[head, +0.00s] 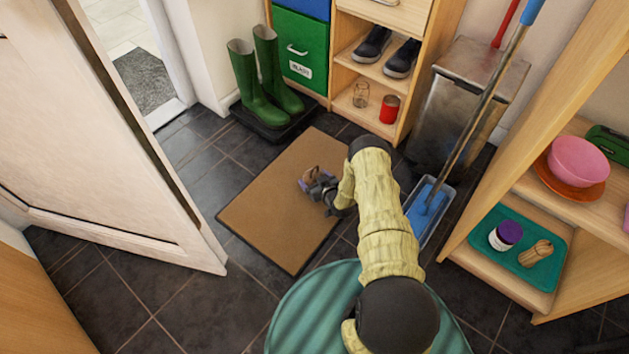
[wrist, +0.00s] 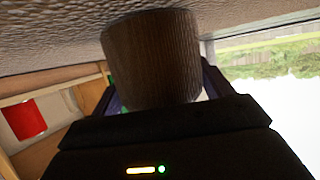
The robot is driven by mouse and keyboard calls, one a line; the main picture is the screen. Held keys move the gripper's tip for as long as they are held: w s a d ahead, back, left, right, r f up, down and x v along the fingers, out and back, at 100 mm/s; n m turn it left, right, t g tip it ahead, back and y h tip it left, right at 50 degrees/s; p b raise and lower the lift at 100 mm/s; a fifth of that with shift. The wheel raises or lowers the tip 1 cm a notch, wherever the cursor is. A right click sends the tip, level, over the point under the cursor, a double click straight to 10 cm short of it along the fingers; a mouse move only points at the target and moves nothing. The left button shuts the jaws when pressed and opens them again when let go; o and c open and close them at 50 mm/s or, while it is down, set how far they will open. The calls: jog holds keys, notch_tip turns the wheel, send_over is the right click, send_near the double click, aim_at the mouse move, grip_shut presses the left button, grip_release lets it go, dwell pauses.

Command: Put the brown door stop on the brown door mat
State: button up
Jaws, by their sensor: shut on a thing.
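The brown door mat (head: 270,215) lies flat on the dark tiled floor in the middle of the head view. My gripper (head: 316,180) is over the mat's right half and is shut on the brown door stop (head: 311,172). In the wrist view, the door stop (wrist: 152,58) is a dark brown, wood-grained block between my fingers, and the mat's rough surface (wrist: 60,42) fills the top. The door stop is at or very close to the mat; I cannot tell whether it touches. My gripper partly hides it in the head view.
Green boots (head: 258,85) stand on a black tray behind the mat. An open white door (head: 100,140) is at the left. A shelf unit with shoes, a glass and a red can (head: 389,109), a metal bin (head: 465,100) and a blue dustpan (head: 428,205) are to the right.

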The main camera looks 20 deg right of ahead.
jog(key=shift+w+r, duration=0.1)
jog(key=o, duration=1.2)
jog(key=shift+f, duration=0.2)
jog(key=o, duration=0.4)
jog(key=shift+o, duration=0.2)
jog(key=shift+r, duration=0.1)
jog(key=shift+r, duration=0.15)
jog(key=shift+s+d+r+p, duration=0.1)
jog(key=shift+s+r+p, duration=0.05)
jog(key=shift+s+p, duration=0.2)
jog(key=p+v, duration=0.6)
jog(key=v, duration=0.5)
jog(key=shift+s+p, duration=0.25)
jog(key=shift+p, duration=0.05)
